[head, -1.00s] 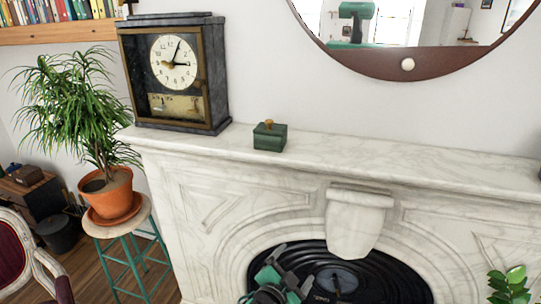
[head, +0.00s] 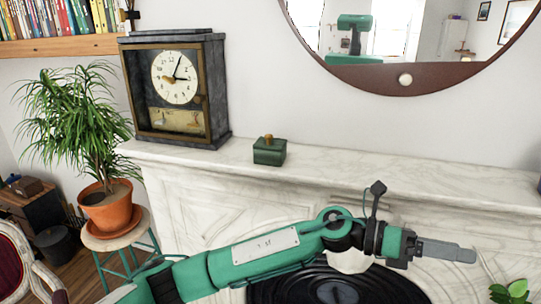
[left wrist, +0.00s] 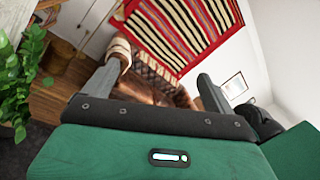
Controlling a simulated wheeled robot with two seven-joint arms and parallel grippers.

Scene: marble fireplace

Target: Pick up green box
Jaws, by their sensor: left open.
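The green box (head: 269,151) is small, with a brass-coloured knob on its lid. It sits on the white marble mantel (head: 400,180), right of the clock, in the head view. My left arm reaches across the front of the fireplace, and my left gripper (head: 472,254) points right, below the mantel and well to the right of the box. In the left wrist view the two fingers (left wrist: 163,78) are spread apart with nothing between them. The box does not show in the left wrist view. My right gripper is in neither current view.
A dark clock (head: 175,88) stands on the mantel just left of the box. A round mirror (head: 405,45) hangs above. A potted plant (head: 108,205) on a stool stands at left. The mantel right of the box is clear for a long stretch.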

